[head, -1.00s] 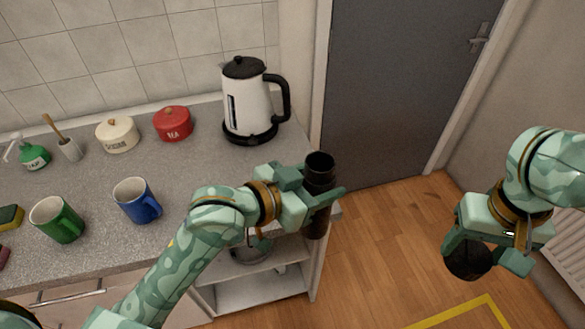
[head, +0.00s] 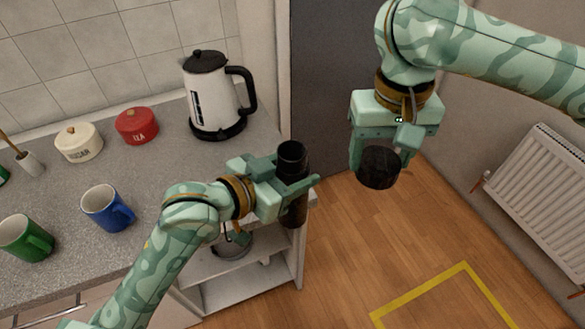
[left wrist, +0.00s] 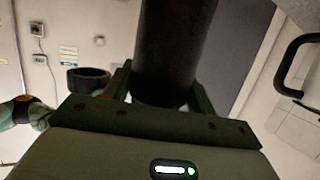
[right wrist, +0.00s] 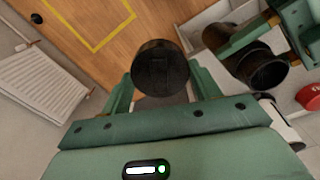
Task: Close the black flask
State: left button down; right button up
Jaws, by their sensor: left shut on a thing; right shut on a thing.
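The black flask (head: 293,162) is upright with its round mouth open at the top. My left gripper (head: 290,190) is shut around its body, just off the counter's right end. The flask fills the middle of the left wrist view (left wrist: 172,50). My right gripper (head: 378,165) is shut on a dark round lid (head: 377,168), held to the right of the flask and apart from it. In the right wrist view the lid (right wrist: 160,68) sits between the fingertips, and the open flask (right wrist: 262,68) shows to its right.
A white kettle (head: 213,95), a red pot (head: 137,126), a white sugar pot (head: 79,143), a blue mug (head: 105,208) and a green mug (head: 25,238) stand on the counter (head: 160,180). Open shelves (head: 245,285) lie below. A radiator (head: 535,195) is at right; the floor is clear.

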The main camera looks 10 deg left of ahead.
jog(key=n, duration=0.1)
send_near(292, 141)
jog(key=s, duration=0.3)
jog(key=shift+w+d+f, duration=0.35)
jog(key=shift+w+f, duration=0.1)
jog(key=shift+w, duration=0.1)
jog(key=shift+f, duration=0.1)
jog(key=shift+f, duration=1.9)
jog(key=shift+s, duration=0.15)
jog(key=shift+f, duration=0.9)
jog(key=shift+f, duration=0.55)
